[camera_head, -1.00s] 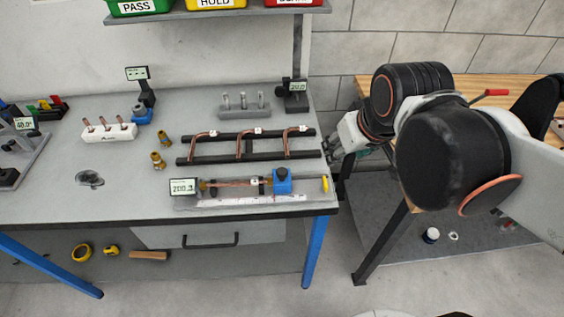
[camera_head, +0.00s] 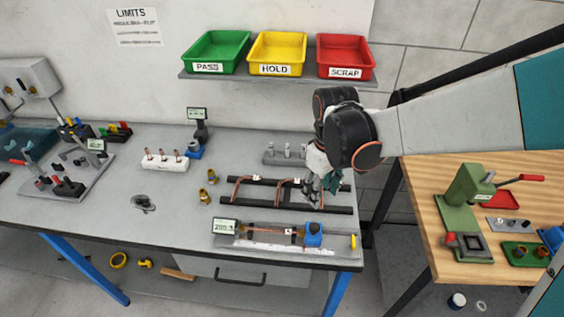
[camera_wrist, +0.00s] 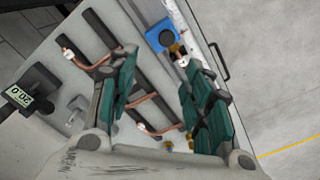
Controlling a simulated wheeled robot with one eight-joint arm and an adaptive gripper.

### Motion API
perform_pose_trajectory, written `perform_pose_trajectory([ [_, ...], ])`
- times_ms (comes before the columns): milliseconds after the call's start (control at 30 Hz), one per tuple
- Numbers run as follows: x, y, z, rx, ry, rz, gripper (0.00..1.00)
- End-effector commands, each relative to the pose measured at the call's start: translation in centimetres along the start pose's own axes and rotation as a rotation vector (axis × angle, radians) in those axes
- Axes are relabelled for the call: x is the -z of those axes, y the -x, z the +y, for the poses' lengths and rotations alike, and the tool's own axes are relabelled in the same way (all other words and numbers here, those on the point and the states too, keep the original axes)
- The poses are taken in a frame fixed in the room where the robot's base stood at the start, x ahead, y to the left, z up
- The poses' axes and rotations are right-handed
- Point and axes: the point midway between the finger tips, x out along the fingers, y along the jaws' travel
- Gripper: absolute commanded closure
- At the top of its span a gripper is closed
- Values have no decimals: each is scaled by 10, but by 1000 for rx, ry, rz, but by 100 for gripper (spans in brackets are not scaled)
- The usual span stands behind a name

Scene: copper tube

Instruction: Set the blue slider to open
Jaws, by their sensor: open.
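The blue slider (camera_head: 313,235) sits near the right end of the grey measuring fixture (camera_head: 335,246) at the bench's front edge. A copper tube (camera_head: 268,231) lies along this fixture, left of the slider. In the wrist view the blue slider (camera_wrist: 160,35) shows at the top, just beyond the fingertips. My gripper (camera_head: 318,197) hangs above the right part of the bench, behind and above the slider and apart from it. In the wrist view my gripper (camera_wrist: 158,62) is open, its green-padded fingers wide apart with nothing held.
A dark rack (camera_head: 255,205) with bent copper tubes lies beneath and left of my gripper. A digital display (camera_head: 225,226) stands at the fixture's left end. Brass fittings (camera_head: 205,197) stand left of the rack. PASS, HOLD and SCRAP bins (camera_head: 277,54) sit on the shelf above.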

Motion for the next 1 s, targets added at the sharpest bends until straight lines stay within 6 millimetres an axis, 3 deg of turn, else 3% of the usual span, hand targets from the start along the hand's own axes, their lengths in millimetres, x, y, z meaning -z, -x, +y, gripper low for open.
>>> perform_pose_trajectory([
  [33, -2, 1, -11, 5, 19, -11, 54],
  [167, -4, -8, -15, 9, 25, -19, 54],
  [800, -5, -108, -13, 8, 20, -17, 54],
  [1000, -5, -129, -12, 8, 19, -17, 54],
])
